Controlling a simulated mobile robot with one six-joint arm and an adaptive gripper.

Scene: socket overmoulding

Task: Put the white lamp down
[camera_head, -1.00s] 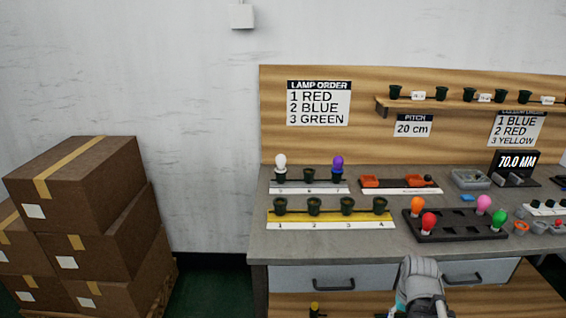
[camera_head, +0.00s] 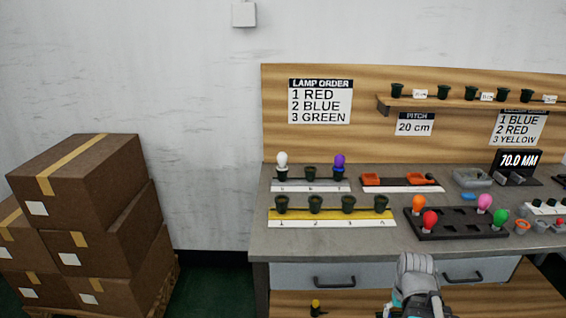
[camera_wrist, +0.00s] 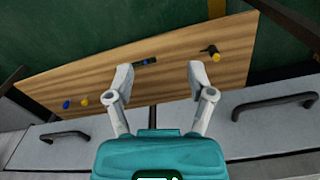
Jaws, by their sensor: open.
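The white lamp (camera_head: 282,159) stands upright in a dark socket at the left end of the white strip (camera_head: 311,187), at the back left of the bench. A purple lamp (camera_head: 340,160) stands in the socket at the strip's right end, and the socket between them is empty. My gripper (camera_wrist: 157,77) is open and empty in the wrist view. It points down over the wooden lower shelf (camera_wrist: 180,65), in front of the drawers and well apart from the white lamp. In the head view my arm shows at the bench's front edge, with its fingers mostly hidden.
A yellow strip (camera_head: 331,217) with several empty sockets lies in front of the white strip. A black tray (camera_head: 456,232) holds orange, red, pink and green lamps. Drawer handles (camera_wrist: 275,104) stick out near my gripper. Stacked boxes (camera_head: 85,210) stand at left.

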